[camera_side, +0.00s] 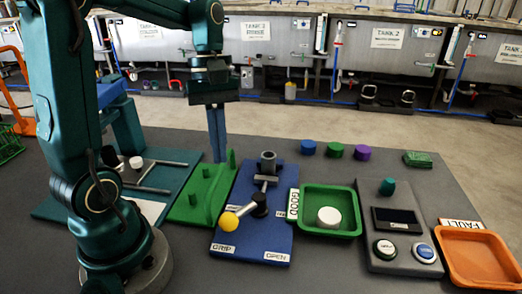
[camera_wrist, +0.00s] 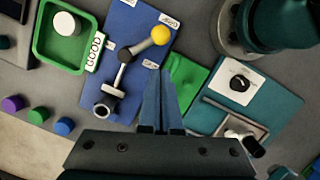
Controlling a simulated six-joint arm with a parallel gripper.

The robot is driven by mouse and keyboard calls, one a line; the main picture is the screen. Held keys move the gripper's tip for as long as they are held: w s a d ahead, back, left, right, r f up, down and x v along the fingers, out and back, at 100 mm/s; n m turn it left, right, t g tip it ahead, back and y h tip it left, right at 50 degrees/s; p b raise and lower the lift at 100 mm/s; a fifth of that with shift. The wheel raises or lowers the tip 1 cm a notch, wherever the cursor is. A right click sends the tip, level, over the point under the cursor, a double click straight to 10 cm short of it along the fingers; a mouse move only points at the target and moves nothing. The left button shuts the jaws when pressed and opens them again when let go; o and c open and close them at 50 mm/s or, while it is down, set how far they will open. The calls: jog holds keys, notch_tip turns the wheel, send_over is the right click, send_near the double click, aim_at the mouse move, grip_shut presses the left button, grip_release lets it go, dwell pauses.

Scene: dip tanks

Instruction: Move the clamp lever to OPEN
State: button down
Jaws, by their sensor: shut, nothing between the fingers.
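The clamp lever (camera_side: 240,213) is a grey rod with a yellow ball (camera_side: 229,221), on a blue board (camera_side: 235,190). It swings from a black pivot (camera_side: 259,203), and its ball lies by the GRIP label (camera_side: 223,248). The OPEN label (camera_side: 276,257) is at the board's front right corner. A grey upright clamp tube (camera_side: 268,160) stands at the board's back. In the wrist view the yellow ball (camera_wrist: 161,35) is beyond my fingertips. My gripper (camera_side: 218,158) is shut and empty, pointing down behind the green fixture, apart from the lever.
A green fixture (camera_side: 192,208) with upright posts stands left of the blue board. To its right are a green GOOD tray (camera_side: 345,191) with a white puck (camera_side: 329,217), a grey button panel (camera_side: 387,262) and an orange FAULT tray (camera_side: 485,259). Coloured caps lie behind.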

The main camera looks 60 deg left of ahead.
aim_at(232, 213)
jog(key=x, duration=1)
jog(key=shift+s+d+n, duration=0.15)
jog(key=shift+d+n, duration=0.35)
jog(key=shift+n, duration=0.3)
jog(key=shift+d, duration=1.1)
jog(key=shift+w+d, duration=0.25)
jog(key=shift+d, duration=0.8)
jog(key=n, duration=0.1)
jog(key=w+d+n+t, duration=0.1)
jog(key=shift+d+n, duration=0.25)
jog(key=shift+n, duration=0.15)
jog(key=shift+w+d, duration=0.45)
jog(key=shift+w, duration=0.15)
jog(key=shift+w, duration=0.1)
